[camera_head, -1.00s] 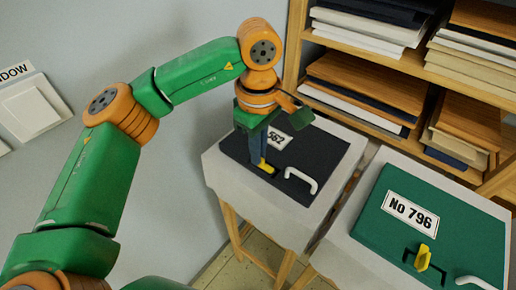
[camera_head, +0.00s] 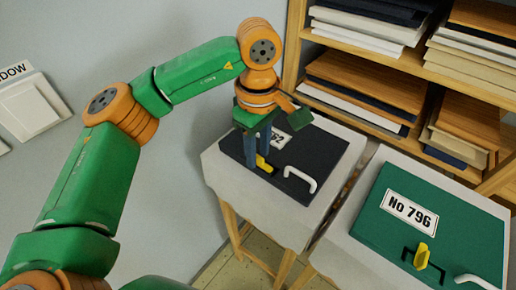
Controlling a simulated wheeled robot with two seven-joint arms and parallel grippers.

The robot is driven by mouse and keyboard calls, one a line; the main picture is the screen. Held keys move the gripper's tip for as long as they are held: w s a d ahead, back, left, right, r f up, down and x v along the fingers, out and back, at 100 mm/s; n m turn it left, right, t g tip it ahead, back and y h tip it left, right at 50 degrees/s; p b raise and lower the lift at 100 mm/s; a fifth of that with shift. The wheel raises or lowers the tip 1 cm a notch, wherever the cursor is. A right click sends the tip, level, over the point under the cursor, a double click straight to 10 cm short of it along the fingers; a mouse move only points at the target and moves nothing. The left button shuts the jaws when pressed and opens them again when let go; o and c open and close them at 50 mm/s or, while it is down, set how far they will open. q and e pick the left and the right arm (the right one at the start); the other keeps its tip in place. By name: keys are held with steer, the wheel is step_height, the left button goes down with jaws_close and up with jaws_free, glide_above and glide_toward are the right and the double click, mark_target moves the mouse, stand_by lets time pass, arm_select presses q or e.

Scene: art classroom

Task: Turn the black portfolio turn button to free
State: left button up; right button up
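The black portfolio (camera_head: 325,150) lies flat on a pale stand, with a white handle (camera_head: 301,178) at its near edge and a number plate partly hidden by my gripper. Its yellow turn button (camera_head: 264,164) is beside the handle, partly covered by the fingers. My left gripper (camera_head: 257,160) points down over the button, its two dark fingers apart with a gap between them. Whether a finger touches the button cannot be told. My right gripper is not in view.
A green portfolio (camera_head: 385,237) marked No 796, with its own yellow button (camera_head: 422,256) and white handle, lies on a stand to the right. A wooden shelf (camera_head: 378,121) with stacked boards stands behind. A white window switch (camera_head: 30,107) is on the left wall.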

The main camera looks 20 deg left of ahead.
mark_target(258, 156)
arm_select(q)
step_height(258, 156, up, 7)
steer(key=shift+r+p, duration=0.1)
steer(key=shift+p, duration=0.25)
